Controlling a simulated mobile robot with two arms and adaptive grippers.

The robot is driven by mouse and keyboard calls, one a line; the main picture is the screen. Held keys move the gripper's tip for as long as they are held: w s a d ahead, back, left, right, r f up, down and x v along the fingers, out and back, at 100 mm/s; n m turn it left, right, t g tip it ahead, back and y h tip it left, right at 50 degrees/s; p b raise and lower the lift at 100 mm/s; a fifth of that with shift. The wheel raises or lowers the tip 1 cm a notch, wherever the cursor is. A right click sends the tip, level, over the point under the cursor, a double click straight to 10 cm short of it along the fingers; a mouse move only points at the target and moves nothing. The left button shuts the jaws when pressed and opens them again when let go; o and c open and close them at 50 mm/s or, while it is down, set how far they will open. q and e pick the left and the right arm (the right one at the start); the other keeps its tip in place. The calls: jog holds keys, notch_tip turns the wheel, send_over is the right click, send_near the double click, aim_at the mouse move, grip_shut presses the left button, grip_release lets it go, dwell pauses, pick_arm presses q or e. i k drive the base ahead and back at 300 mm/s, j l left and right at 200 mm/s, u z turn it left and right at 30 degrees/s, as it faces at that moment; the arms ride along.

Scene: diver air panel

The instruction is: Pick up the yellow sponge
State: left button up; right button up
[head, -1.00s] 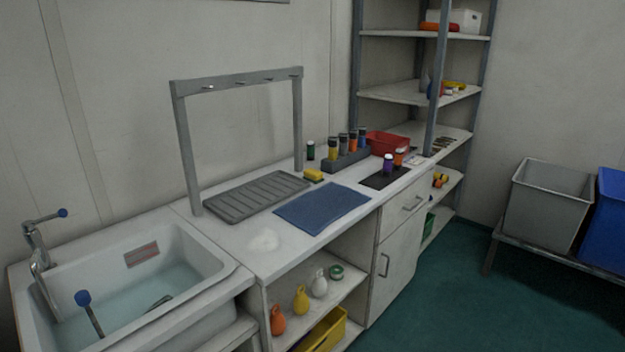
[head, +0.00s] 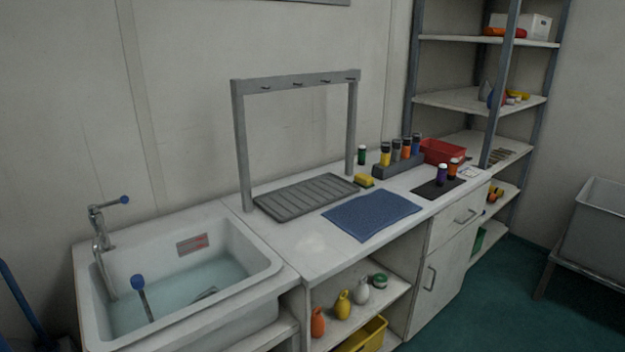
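The yellow sponge (head: 364,181) is a small block lying on the white counter. It sits just right of the far end of the grey ribbed drain tray (head: 306,196), behind the blue mat (head: 371,214) and in front of the dark bottle rack. Nothing covers it. Neither of my grippers shows in the head view.
A sink (head: 180,275) with water stands left of the counter (head: 312,243). A grey hook frame (head: 241,150) rises over the drain tray. A bottle rack (head: 399,166), a red bin (head: 443,151) and bottles on a dark mat (head: 437,188) lie to the right.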

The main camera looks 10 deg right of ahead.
aim_at(366, 182)
jog(key=i+l+u, duration=0.15)
jog(key=l+u, duration=0.2)
jog(key=i+l+u, duration=0.1)
jog(key=l+u, duration=0.25)
jog(key=i+l+u, duration=0.1)
jog(key=l+u, duration=0.25)
